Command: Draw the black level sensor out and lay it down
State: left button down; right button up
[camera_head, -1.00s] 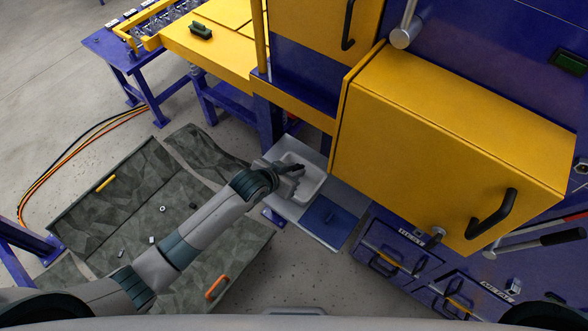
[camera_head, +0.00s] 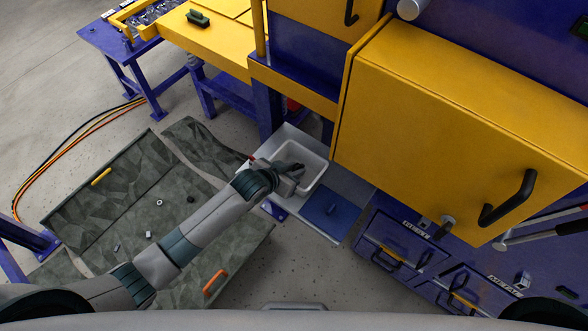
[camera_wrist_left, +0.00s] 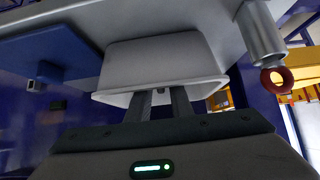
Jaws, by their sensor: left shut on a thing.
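My left gripper (camera_head: 296,174) is over the left part of a white tray (camera_head: 322,158) on a grey bench. In the left wrist view its two fingers (camera_wrist_left: 160,103) stand slightly apart at the rim of the white tray (camera_wrist_left: 155,58). A small dark bit, seemingly part of the black level sensor (camera_wrist_left: 160,91), shows between them. The gripper is shut on it. Most of it is hidden by the fingers and the tray rim; I cannot tell whether it touches the tray. My right gripper is not in view.
A blue plate (camera_head: 328,214) lies beside the tray. A large yellow cabinet (camera_head: 440,130) overhangs on the right. A grey patterned open container (camera_head: 110,195) is on the left.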

pick_arm(q)
jog(key=shift+f, duration=0.1)
dwell(0.3)
jog(key=c, duration=1.5)
grip_release()
jog(key=b+v, duration=0.3)
jog(key=v, duration=1.4)
jog(key=shift+s+a, duration=0.1)
